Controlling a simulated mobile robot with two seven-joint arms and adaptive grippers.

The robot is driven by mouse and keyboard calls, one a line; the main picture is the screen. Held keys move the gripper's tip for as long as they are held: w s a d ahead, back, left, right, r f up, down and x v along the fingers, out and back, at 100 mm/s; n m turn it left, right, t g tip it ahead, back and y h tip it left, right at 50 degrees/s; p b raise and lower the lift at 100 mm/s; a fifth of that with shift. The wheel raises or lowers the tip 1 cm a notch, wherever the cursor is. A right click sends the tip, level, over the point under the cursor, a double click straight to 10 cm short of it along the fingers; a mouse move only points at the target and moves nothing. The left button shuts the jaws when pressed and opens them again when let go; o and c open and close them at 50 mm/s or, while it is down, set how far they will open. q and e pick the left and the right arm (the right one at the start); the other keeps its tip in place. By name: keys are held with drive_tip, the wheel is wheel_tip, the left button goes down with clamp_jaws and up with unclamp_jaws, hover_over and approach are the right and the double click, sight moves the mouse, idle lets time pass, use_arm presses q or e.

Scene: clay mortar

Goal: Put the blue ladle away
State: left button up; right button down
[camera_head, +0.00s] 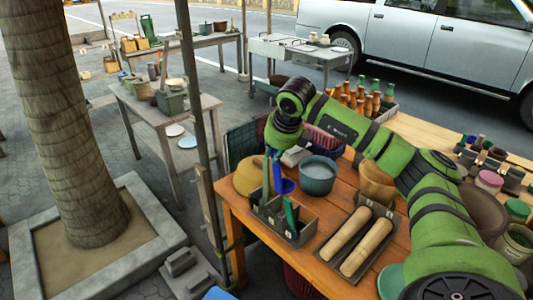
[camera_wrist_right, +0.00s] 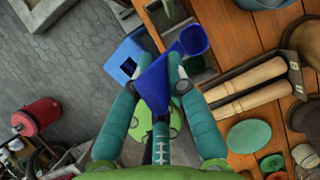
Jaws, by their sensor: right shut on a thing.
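The blue ladle (camera_head: 287,186) is held by my right gripper (camera_head: 271,172), whose teal fingers point down in the head view. In the right wrist view the gripper (camera_wrist_right: 153,76) is shut on the ladle's blue handle (camera_wrist_right: 152,88), and the round bowl (camera_wrist_right: 194,40) sticks out beyond the fingertips. A grey compartment caddy (camera_head: 268,226) stands at the table's near left corner, with a green-handled tool (camera_head: 291,215) in it. The ladle shows just above and behind the caddy; I cannot tell whether they touch. My left gripper is out of view.
Beside the caddy, a tray (camera_head: 327,255) holds two wooden rollers (camera_head: 345,234). A grey-blue pot (camera_head: 318,178) and a brown bowl (camera_head: 376,182) stand behind. A wooden post (camera_head: 207,200) rises near the table's left edge. A blue container (camera_wrist_right: 127,62) sits below beside the table.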

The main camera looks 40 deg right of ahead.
wheel_tip(320, 180, down, 13)
drive_tip(key=b, duration=0.9)
drive_tip(key=shift+a+b, duration=0.1)
drive_tip(key=shift+b, duration=0.25)
drive_tip(key=c, duration=1.2)
unclamp_jaws()
drive_tip(key=shift+o, duration=0.2)
